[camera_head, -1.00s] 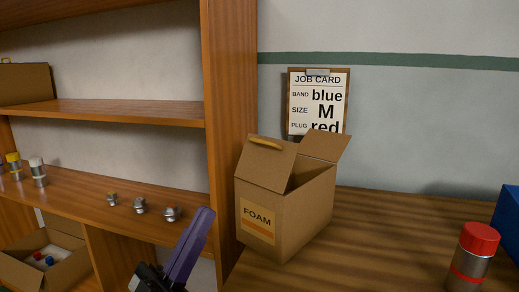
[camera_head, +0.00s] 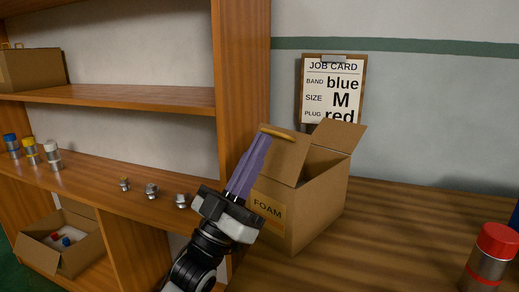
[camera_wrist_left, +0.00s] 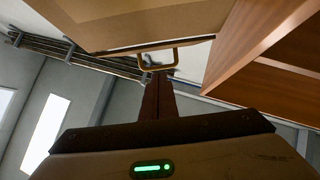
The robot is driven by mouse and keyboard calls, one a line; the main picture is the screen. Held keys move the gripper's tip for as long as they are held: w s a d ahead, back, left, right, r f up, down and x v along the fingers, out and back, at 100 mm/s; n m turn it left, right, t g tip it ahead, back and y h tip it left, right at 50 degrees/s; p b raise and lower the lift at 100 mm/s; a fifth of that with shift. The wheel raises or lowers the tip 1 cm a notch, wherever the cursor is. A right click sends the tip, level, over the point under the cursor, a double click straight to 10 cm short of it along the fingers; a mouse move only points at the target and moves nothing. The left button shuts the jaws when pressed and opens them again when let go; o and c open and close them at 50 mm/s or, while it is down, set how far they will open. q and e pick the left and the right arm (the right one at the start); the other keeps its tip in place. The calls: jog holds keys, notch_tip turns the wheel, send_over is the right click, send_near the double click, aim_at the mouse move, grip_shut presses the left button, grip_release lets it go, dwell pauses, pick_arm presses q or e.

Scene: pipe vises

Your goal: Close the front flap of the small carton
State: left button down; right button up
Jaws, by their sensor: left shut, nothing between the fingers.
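The small carton (camera_head: 318,205) with a FOAM label stands on the wooden bench. Its front flap (camera_head: 282,160) is raised and leans back, with a yellow-brown handle (camera_head: 284,132) at its top edge. Another flap (camera_head: 340,135) stands open at the right, and the top gapes between them. My left gripper (camera_head: 262,140) is shut and empty, its purple fingers pointing up in front of the flap, with tips near the handle. In the left wrist view the fingers (camera_wrist_left: 158,95) point at the handle (camera_wrist_left: 160,58); contact is unclear. My right gripper is out of view.
A wooden shelf post (camera_head: 240,90) stands just left of the carton. Small metal fittings (camera_head: 152,190) lie on the shelf. A red-capped can (camera_head: 490,255) stands at the right. A job card (camera_head: 333,90) hangs behind. The bench between carton and can is clear.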

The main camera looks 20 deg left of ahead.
pick_arm(q)
jog(key=shift+w+d, duration=0.1)
jog(key=shift+w, duration=0.15)
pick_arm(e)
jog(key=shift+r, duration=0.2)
